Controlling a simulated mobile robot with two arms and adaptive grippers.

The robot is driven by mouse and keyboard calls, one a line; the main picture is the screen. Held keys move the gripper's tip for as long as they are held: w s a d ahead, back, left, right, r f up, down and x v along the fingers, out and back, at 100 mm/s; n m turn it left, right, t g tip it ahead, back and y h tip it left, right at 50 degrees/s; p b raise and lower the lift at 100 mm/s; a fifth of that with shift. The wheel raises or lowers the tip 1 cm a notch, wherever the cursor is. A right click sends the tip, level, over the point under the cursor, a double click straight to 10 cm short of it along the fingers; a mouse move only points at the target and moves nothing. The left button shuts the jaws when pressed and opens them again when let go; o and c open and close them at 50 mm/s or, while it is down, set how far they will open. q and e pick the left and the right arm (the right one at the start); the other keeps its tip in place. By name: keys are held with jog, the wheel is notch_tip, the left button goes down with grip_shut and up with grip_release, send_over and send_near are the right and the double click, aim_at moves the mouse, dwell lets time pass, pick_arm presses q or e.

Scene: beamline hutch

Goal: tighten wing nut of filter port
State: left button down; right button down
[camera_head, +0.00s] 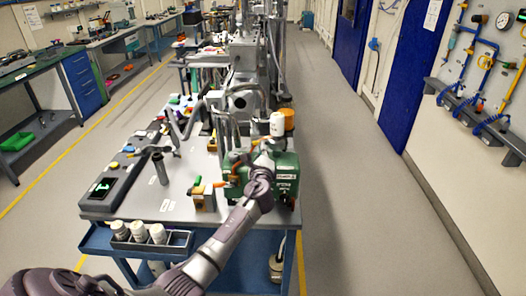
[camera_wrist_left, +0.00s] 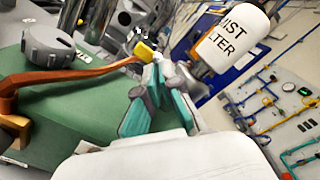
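The filter port shows in the left wrist view as a silver clamp (camera_wrist_left: 134,38) with a yellow wing nut (camera_wrist_left: 146,52). The white mist filter (camera_wrist_left: 235,38) is to its right; it also shows above the green pump in the head view (camera_head: 277,124). My left gripper (camera_wrist_left: 161,62) has its teal-padded fingers pointing at the clamp, with the tips close together right beside the wing nut. I cannot tell whether they grip it. In the head view my left gripper (camera_head: 263,166) is over the green pump (camera_head: 286,180) and hides the port. My right gripper is not in view.
An orange-brown handle (camera_wrist_left: 75,75) crosses above the green housing, close left of the fingers. A grey cap (camera_wrist_left: 48,45) stands behind it. White bottles sit in a tray (camera_head: 178,240) at the table's front edge. The floor (camera_head: 350,190) to the right is clear.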

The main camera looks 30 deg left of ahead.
pick_arm(q)
jog(key=shift+a+r, duration=0.1)
jog(key=shift+a, duration=0.05)
jog(key=c, duration=1.6)
grip_release()
jog(key=shift+s, duration=0.1)
jog(key=shift+c, duration=0.2)
jog(key=v, duration=1.2)
jog(key=shift+a, duration=0.15)
